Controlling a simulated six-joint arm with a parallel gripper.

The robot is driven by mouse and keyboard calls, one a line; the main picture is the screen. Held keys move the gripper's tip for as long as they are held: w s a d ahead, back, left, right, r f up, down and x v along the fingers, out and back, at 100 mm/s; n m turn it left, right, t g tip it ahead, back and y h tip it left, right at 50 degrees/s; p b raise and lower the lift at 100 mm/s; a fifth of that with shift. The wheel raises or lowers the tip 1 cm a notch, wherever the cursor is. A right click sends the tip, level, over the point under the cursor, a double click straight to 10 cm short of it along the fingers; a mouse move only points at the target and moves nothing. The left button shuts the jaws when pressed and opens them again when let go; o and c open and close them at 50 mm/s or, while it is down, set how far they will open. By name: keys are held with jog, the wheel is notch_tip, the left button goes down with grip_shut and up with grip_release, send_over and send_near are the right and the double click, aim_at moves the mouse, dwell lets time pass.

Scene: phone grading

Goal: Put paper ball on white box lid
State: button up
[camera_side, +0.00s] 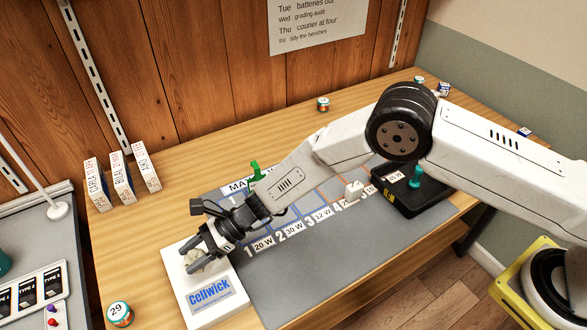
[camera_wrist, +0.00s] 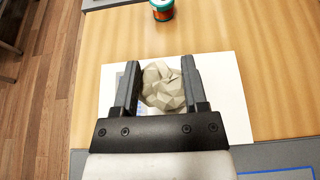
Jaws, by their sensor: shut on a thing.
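The crumpled off-white paper ball (camera_wrist: 163,86) is between the two dark fingers of my gripper (camera_wrist: 162,84), which is shut on it. In the side view the ball (camera_side: 196,262) shows at the fingertips of my gripper (camera_side: 203,255), partly hidden by them. The white box lid (camera_side: 178,293), with a blue "Cellwick" label, lies at the table's front left. The ball is over the lid's upper part. In the wrist view the lid (camera_wrist: 232,105) spreads beneath the gripper. I cannot tell whether the ball touches it.
A grey mat (camera_side: 300,285) with numbered squares lies right of the lid. A round tin marked 29 (camera_side: 120,314) stands left of it. White upright boxes (camera_side: 122,178) stand at the back left.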

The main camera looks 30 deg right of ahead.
jog(key=shift+f, duration=1.65)
jog(key=o, duration=1.2)
jog(key=shift+f, duration=0.1)
jog(key=shift+o, duration=0.2)
jog(key=shift+w+d+r, duration=0.1)
jog(key=shift+d+r, duration=0.15)
jog(key=v, duration=1.1)
jog(key=shift+d, duration=0.15)
jog(key=shift+r, duration=0.1)
